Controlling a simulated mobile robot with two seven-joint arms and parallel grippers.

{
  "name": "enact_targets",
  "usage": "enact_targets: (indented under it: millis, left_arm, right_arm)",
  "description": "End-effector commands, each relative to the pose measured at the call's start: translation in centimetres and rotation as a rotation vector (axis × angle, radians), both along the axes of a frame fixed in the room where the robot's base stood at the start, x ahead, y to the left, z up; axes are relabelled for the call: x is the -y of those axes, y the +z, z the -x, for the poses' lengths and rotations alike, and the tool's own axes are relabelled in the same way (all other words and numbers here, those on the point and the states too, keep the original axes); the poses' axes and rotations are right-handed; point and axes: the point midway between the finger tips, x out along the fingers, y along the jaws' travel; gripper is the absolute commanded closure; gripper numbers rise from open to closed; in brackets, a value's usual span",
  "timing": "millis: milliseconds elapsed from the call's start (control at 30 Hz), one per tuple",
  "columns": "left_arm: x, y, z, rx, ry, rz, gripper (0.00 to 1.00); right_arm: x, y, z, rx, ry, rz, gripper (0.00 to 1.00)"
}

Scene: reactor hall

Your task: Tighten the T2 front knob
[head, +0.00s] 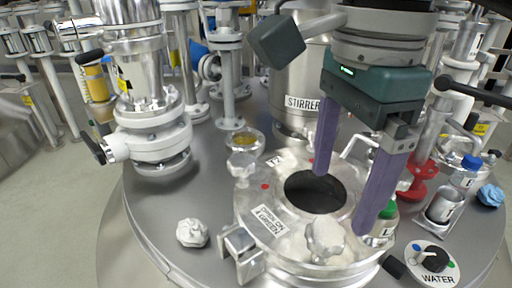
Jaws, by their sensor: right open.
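A round metal port lid (258,205) with a dark opening (315,190) sits on top of the vessel. A pale lobed knob (325,238) stands on its front side, and a similar knob (242,164) stands on its back left side. My right gripper (343,200) is open and points down over the lid. Its two purple fingers are wide apart, with the opening between them and the front knob just left of the nearer fingertip. Nothing is between the fingers. My left gripper is out of view.
A STIRRER cylinder (290,80) stands behind the lid. A crumpled white ball (192,233) lies at the left. A large valve pipe (150,132) rises at the back left.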

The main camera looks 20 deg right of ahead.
Motion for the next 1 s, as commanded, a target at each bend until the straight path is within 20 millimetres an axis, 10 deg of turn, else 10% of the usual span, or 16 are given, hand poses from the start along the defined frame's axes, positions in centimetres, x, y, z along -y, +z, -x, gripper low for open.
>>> enact_targets:
  millis: [300,733,1000]
  left_arm:
    - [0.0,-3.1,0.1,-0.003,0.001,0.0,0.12]
    - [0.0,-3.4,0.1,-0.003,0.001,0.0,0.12]
    - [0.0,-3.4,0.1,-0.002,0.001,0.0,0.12]
  right_arm:
    - [0.0,-6.1,0.0,-0.002,-0.003,-0.001,0.06]
    - [0.0,-7.2,0.0,0.0,-0.004,-0.001,0.06]
    - [0.0,-7.1,0.0,0.0,-0.004,-0.001,0.36]
